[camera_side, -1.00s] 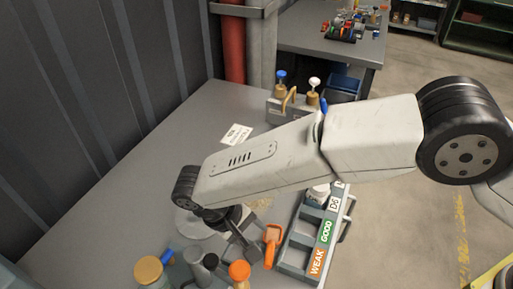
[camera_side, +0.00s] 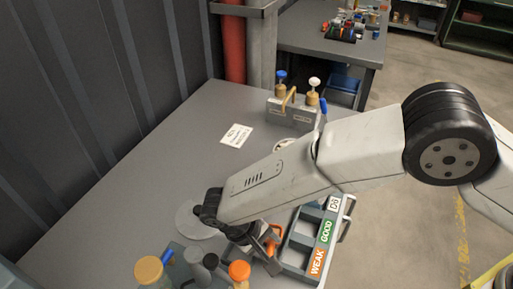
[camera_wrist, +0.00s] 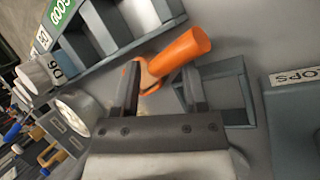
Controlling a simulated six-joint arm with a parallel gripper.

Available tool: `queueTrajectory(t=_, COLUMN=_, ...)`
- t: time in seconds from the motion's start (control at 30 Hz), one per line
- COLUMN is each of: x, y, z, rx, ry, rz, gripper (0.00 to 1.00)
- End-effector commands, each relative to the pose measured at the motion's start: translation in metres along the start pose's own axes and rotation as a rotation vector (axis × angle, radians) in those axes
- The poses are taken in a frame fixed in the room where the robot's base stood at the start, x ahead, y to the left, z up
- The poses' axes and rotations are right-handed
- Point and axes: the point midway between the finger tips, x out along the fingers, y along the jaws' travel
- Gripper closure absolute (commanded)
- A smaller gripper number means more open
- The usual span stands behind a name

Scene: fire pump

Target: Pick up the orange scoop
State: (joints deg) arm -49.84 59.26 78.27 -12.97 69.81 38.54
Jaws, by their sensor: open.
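The orange scoop (camera_wrist: 180,52) shows large in the wrist view, its thick round handle slanting up to the right. My gripper (camera_wrist: 161,88) is open, with one finger on each side of the scoop's narrow neck end; I cannot tell whether either finger touches it. The scoop's lower end is partly hidden by the fingers. In the side view only bits of the orange scoop (camera_side: 271,246) show beside my gripper (camera_side: 262,256), just left of the labelled tray.
The grey tray (camera_side: 300,243) with WEAK and GOOD labels stands right of the gripper. A jar with a tan lid (camera_side: 149,270) and an orange-topped item (camera_side: 239,271) stand close in front. A caddy (camera_side: 292,112) stands at the back. The table's left middle is clear.

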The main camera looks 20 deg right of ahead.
Motion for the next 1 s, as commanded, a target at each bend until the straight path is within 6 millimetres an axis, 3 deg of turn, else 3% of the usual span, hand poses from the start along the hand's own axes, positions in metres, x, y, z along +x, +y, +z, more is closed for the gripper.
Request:
queueTrajectory(t=0.5, x=0.0006, y=0.0, z=0.0, rx=0.0, ry=0.0, rz=0.0, gripper=0.44)
queueTrajectory(t=0.67, x=0.0006, y=0.0, z=0.0, rx=0.0, ry=0.0, rz=0.0, gripper=0.95)
queueTrajectory(t=0.7, x=0.0006, y=0.0, z=0.0, rx=0.0, ry=0.0, rz=0.0, gripper=1.0)
queueTrajectory(t=1.0, x=0.0012, y=-0.0007, z=0.0001, rx=-0.002, ry=0.0, rz=-0.001, gripper=1.0)
